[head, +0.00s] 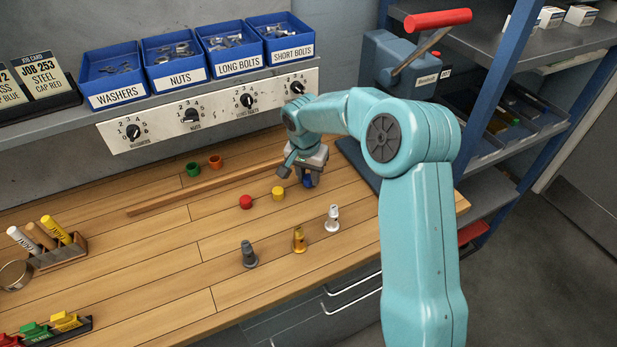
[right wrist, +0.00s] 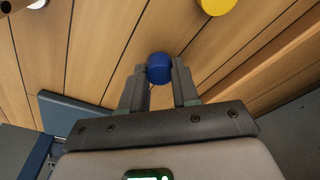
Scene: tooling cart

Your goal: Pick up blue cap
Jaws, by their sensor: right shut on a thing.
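The blue cap (right wrist: 160,68) is between the two fingertips of my right gripper (right wrist: 158,84) in the right wrist view. The fingers are shut on it. In the head view the blue cap (head: 308,181) shows as a small blue patch under my right gripper (head: 304,172), partly hidden by it. It is low over the wooden bench, right of the yellow cap (head: 279,194). I cannot tell whether the cap touches the wood. My left gripper is not in view.
A red cap (head: 246,202) lies left of the yellow one. Green (head: 193,169) and orange (head: 215,162) caps stand farther back. A wooden strip (head: 200,187) crosses the bench.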

